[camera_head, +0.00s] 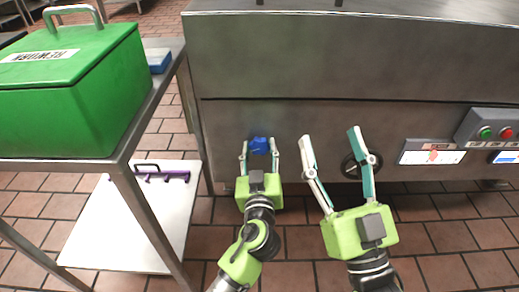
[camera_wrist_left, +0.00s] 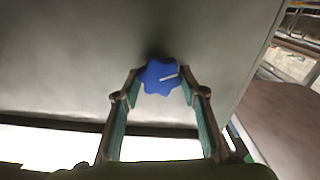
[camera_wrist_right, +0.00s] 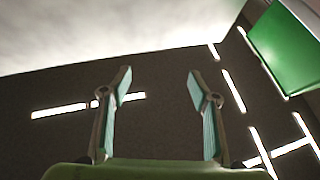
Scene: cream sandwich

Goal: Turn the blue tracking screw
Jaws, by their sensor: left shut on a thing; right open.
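The blue tracking screw (camera_head: 259,145) is a lobed knob on the lower front of the grey steel machine (camera_head: 300,115). My right gripper (camera_head: 331,134) is open and empty, to the right of the knob, near the machine front. It also shows open in the right wrist view (camera_wrist_right: 158,80).
A black round handwheel (camera_head: 351,167) sits on the machine behind my right gripper. A panel with green and red buttons (camera_head: 490,131) is at the far right. A green box (camera_head: 75,100) stands on a steel table at left. A white board (camera_head: 140,225) lies below.

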